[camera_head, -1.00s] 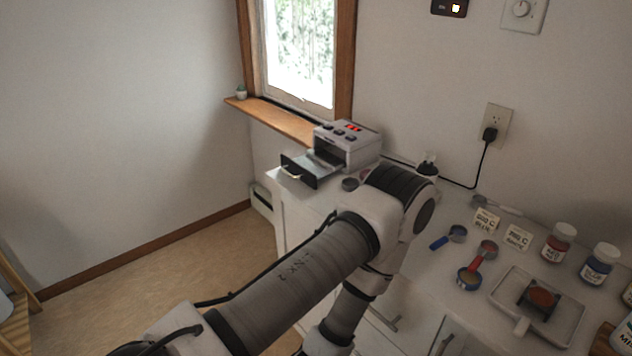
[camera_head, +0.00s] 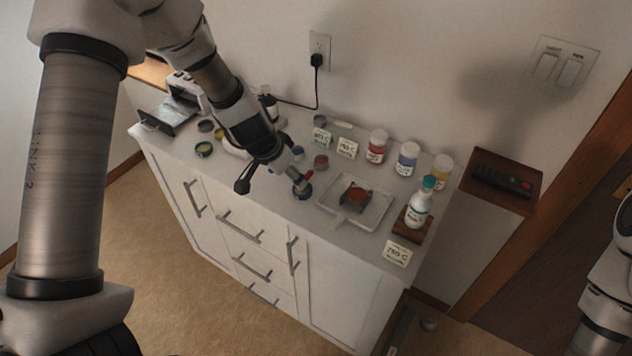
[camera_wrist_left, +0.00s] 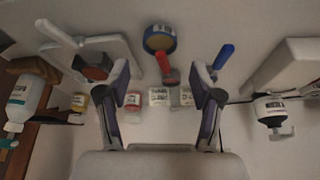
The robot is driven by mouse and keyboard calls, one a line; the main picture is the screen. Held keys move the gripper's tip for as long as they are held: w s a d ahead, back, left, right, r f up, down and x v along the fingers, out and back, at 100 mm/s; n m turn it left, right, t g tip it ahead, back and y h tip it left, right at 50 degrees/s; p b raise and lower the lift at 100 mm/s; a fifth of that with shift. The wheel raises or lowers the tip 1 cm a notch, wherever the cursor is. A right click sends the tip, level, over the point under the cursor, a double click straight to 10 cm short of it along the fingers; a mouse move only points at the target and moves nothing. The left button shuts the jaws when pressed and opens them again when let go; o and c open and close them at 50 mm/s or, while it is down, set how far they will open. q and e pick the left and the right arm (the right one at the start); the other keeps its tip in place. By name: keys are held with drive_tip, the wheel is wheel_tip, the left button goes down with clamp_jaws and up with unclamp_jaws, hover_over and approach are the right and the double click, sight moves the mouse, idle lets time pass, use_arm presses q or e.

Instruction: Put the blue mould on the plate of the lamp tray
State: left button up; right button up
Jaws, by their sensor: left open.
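My left gripper (camera_head: 268,178) is open and empty above the front part of the cabinet top; its spread fingers (camera_wrist_left: 163,82) frame the left wrist view. A blue handle (camera_wrist_left: 222,57), apparently the blue mould's, lies beside the right-hand finger there, its cup mostly hidden. In the head view a bluish cup (camera_head: 298,152) shows just behind the gripper. A round cup with a blue rim (camera_head: 303,189) and red handle lies just right of the gripper. The grey device (camera_head: 187,87) with its drawer tray (camera_head: 168,118) pulled out, probably the lamp tray, stands at the back left. My right gripper is out of view.
A white tray (camera_head: 372,212) with a dark stand lies right of the moulds. Several jars (camera_head: 408,157), a white bottle (camera_head: 418,208) and small cards (camera_head: 347,147) stand around it. A green-rimmed cup (camera_head: 204,149) lies at the left front.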

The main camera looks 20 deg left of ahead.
sight(299, 193)
use_arm(q)
drive_tip(key=b+x, duration=0.5)
drive_tip(key=x, duration=0.2)
drive_tip(key=shift+d+f, duration=0.1)
drive_tip(key=shift+f, duration=0.1)
drive_tip(key=shift+w+f, duration=0.2)
drive_tip(key=shift+f, duration=0.1)
drive_tip(key=shift+w, duration=0.15)
drive_tip(key=shift+s+r, duration=0.2)
drive_tip(key=shift+s, duration=0.05)
drive_tip(key=c, duration=0.7)
drive_tip(key=shift+c, duration=0.3)
drive_tip(key=shift+w, duration=0.1)
